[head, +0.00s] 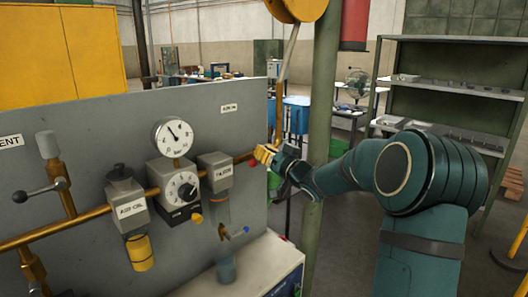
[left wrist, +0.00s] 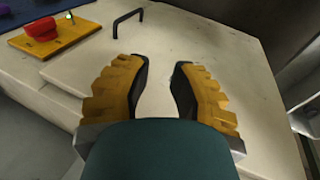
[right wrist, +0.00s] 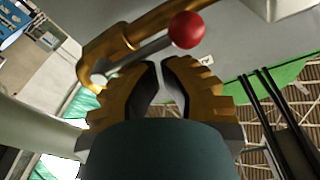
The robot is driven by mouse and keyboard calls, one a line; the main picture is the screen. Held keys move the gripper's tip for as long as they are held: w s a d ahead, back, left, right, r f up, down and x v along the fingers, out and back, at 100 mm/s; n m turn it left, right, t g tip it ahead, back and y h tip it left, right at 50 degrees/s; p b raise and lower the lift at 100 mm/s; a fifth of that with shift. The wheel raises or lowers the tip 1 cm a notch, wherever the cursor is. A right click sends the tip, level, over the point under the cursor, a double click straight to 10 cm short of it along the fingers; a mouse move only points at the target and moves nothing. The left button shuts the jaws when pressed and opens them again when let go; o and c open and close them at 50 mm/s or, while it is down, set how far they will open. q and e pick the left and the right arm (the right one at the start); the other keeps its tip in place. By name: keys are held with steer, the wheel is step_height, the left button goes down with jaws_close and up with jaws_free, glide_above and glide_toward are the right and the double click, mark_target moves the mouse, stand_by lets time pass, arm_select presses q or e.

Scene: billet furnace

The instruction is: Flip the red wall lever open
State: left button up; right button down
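The wall lever shows in the right wrist view as a silver arm with a red ball knob (right wrist: 187,30), pivoting at the end of a brass pipe (right wrist: 115,42). In the head view the red knob (head: 252,163) is small, at the right end of the brass pipe on the grey panel. My right gripper (right wrist: 161,62) is partly open, with a narrow empty gap. The lever arm crosses just beyond its fingertips; contact cannot be told. In the head view the right gripper (head: 264,155) is right beside the knob. My left gripper (left wrist: 160,62) is open and empty above a pale cabinet top.
The grey panel (head: 80,110) carries a gauge (head: 173,136), a regulator (head: 177,186), an oil unit (head: 128,205) and a black-ball lever (head: 20,197). A green post (head: 322,110) stands behind my right gripper.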

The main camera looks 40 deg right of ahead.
steer(key=shift+a+f, duration=0.15)
steer(key=shift+f, duration=0.15)
stand_by(0.4)
steer(key=shift+r, duration=0.1)
